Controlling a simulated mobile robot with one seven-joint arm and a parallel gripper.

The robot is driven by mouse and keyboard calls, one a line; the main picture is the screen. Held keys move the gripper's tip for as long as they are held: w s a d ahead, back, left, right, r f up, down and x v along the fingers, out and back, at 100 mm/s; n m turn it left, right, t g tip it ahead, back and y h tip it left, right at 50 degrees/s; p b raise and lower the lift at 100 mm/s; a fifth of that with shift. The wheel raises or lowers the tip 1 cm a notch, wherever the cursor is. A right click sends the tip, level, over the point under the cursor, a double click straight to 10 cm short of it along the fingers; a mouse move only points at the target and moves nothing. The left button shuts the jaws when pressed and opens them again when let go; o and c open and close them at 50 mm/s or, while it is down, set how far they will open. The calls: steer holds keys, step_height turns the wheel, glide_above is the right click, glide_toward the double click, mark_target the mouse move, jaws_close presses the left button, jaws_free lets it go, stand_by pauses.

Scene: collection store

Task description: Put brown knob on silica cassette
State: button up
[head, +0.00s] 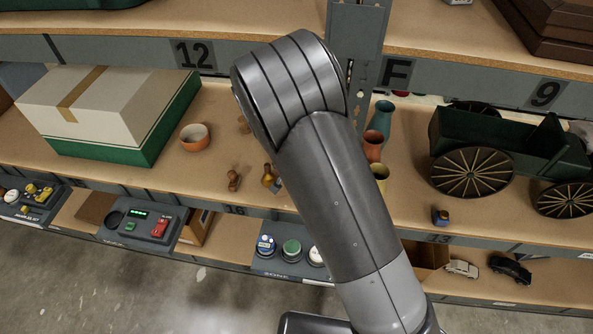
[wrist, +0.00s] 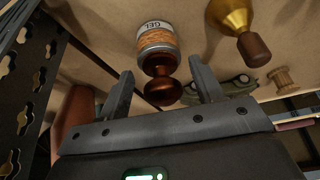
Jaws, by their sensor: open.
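The brown knob (wrist: 161,82), dark glossy turned wood, shows in the wrist view between the fingers of my gripper (wrist: 161,92). My gripper is open, with a finger on either side of the knob and visible gaps to it.
A brass piece with a brown handle (wrist: 236,26) stands close beside the cassette. A green object (wrist: 236,85) and a wooden spool (wrist: 285,79) lie beyond. A perforated upright (wrist: 30,85) borders the left. An orange bowl (head: 195,137), large box (head: 110,110) and cart (head: 510,150) occupy the shelf.

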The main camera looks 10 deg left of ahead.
steer(key=v, duration=1.2)
steer(key=shift+r, duration=0.15)
